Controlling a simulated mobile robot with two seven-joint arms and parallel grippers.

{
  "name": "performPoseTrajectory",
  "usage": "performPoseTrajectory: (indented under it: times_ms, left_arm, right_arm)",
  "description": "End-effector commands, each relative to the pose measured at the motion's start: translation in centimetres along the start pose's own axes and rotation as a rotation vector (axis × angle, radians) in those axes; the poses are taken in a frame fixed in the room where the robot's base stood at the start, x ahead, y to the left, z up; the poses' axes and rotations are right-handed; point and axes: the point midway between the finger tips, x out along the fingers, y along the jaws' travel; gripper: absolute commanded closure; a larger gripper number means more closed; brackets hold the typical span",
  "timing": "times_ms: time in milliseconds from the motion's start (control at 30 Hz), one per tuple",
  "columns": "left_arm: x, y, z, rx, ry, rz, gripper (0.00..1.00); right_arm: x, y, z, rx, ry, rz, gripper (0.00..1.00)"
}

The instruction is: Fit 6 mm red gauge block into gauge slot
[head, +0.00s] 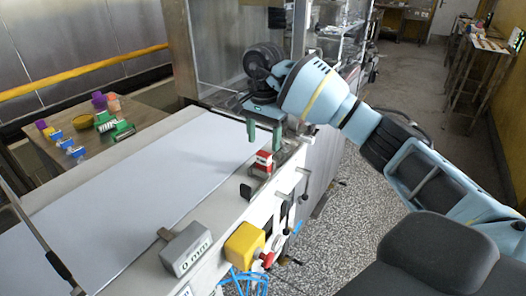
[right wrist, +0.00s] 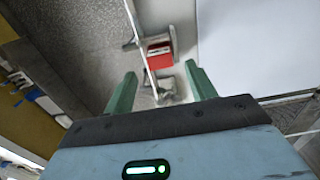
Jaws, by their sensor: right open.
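A red block (head: 263,158) with a pale marking stands at the right edge of the white belt machine. In the right wrist view the red block (right wrist: 159,54) lies beyond the fingertips, between small grey metal brackets. I cannot read a 6 mm mark on it. My right gripper (head: 264,146) points down just above the red block, its green fingers apart. In the right wrist view the open gripper (right wrist: 157,78) has nothing between its fingers. I cannot clearly make out the gauge slot. My left gripper is not in view.
A grey block marked 0 mm (head: 186,248) and a yellow box (head: 244,242) are at the machine's near edge. The white belt (head: 150,175) is clear. A side table (head: 75,132) at left holds several coloured items. Blue cables (head: 246,283) hang below the yellow box.

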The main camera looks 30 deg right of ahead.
Motion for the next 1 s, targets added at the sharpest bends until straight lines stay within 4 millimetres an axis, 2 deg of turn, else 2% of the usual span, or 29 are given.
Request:
performPoseTrajectory:
  times_ms: [200, 367, 1000]
  left_arm:
    - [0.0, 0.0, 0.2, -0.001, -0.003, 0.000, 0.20]
    - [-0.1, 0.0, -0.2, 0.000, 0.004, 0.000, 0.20]
    - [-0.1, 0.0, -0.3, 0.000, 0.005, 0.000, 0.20]
  right_arm:
    - [-4.0, 0.0, 0.0, 0.000, 0.001, -0.001, 0.44]
    - [-5.7, 0.0, 0.0, 0.000, 0.000, -0.001, 0.44]
    - [-6.1, 0.0, 0.0, 0.000, -0.001, 0.002, 0.44]
